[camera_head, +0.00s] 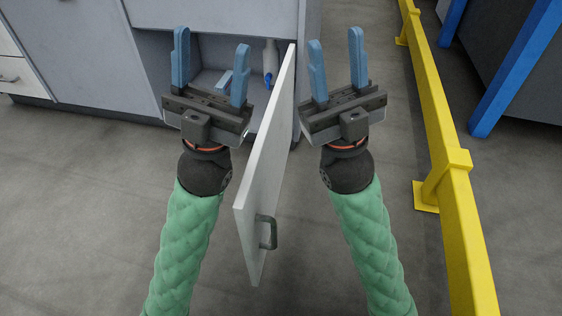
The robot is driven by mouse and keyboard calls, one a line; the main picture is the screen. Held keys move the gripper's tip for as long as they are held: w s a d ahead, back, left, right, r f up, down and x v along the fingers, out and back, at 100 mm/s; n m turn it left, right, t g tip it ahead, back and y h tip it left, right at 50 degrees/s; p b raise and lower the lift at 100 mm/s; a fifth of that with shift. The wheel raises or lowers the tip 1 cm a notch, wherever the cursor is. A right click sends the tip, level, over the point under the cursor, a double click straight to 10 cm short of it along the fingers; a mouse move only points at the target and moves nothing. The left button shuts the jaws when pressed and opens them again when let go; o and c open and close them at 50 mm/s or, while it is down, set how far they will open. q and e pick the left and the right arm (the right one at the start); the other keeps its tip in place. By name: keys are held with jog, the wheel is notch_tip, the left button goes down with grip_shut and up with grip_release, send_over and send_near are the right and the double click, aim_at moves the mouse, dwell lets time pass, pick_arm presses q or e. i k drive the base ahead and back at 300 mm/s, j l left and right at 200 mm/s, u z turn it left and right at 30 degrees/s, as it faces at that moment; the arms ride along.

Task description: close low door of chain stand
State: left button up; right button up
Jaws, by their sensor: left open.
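The low door (264,180) of the grey stand (225,15) stands wide open, swung out toward me, with a metal handle (268,232) near its free end. Its hinge side meets the stand's right front edge. My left gripper (210,62) is open and empty on the door's left side, in front of the open compartment (208,55). My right gripper (336,66) is open and empty on the door's right side. Neither gripper visibly touches the door. Part of the compartment is hidden behind my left gripper.
A bottle-like item (270,62) and a blue object (225,82) are inside the compartment. A yellow rail (440,130) runs along the right, with blue posts (515,65) beyond it. White drawers (15,70) are at the far left. The floor around the door is clear.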

aim_at(255, 205)
jog(key=k+j, duration=0.2)
jog(key=k, duration=0.3)
jog(key=k+j, duration=0.2)
jog(key=k, duration=0.25)
